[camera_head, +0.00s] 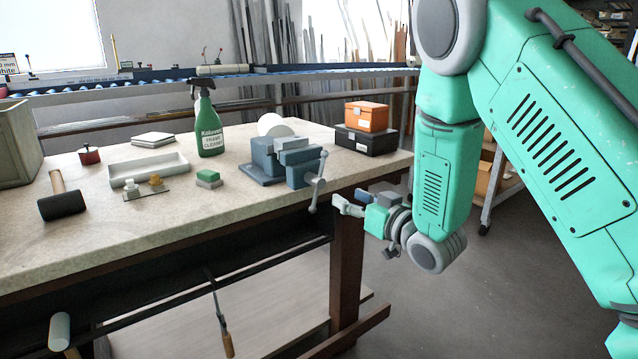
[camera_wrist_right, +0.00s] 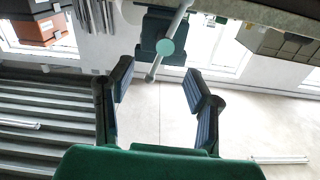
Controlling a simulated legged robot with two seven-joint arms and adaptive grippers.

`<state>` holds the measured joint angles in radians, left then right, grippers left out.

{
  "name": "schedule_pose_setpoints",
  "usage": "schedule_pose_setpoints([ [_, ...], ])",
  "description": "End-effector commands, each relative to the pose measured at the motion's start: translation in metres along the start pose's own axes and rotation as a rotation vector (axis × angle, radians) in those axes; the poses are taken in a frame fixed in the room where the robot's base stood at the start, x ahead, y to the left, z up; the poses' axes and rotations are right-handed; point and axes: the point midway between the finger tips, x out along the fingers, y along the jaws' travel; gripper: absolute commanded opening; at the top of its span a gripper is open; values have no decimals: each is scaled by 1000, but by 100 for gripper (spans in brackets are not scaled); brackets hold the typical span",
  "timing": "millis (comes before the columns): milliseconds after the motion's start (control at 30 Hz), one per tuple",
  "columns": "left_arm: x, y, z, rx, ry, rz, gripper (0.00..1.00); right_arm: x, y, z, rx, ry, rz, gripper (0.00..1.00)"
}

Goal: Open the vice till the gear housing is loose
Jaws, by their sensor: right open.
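The blue-grey vice (camera_head: 262,171) sits at the right front edge of the workbench. Its grey bar handle (camera_head: 317,182) hangs tilted at its front. A pale round part, seemingly the gear housing (camera_head: 271,123), shows above and behind the jaws; its lower side is hidden, so I cannot tell how tightly it is held. My right gripper (camera_head: 349,204) is just right of and below the handle, apart from it. In the right wrist view the gripper (camera_wrist_right: 160,87) is open and empty, with the vice handle's round end (camera_wrist_right: 165,47) beyond and between its fingers. My left gripper is not in view.
The workbench (camera_head: 190,220) also holds a green spray bottle (camera_head: 208,125), a grey tray (camera_head: 149,170), a black mallet (camera_head: 61,203) and a green-topped block (camera_head: 208,178). An orange box (camera_head: 366,117) on a black case (camera_head: 366,140) stands behind the vice. Floor is free beside the bench.

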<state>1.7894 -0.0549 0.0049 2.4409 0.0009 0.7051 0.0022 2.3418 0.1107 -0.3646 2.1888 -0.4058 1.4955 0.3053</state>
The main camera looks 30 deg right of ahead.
Motion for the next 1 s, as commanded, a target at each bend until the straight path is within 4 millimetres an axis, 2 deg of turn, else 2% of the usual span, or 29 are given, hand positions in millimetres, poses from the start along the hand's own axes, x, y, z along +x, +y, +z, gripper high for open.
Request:
schedule_pose_setpoints([
  [100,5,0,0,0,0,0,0,27,-3,0,-4,3,-5,44],
  [300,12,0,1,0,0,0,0,70,-6,-1,-8,3,-4,44],
  [500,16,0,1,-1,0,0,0,99,-2,0,-3,2,-2,44],
  [700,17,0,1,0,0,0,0,110,0,0,-1,2,0,44],
  [967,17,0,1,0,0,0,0,111,-3,-2,-3,1,-1,44],
  [1000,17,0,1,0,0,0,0,111,-4,-2,-4,1,-1,30],
])
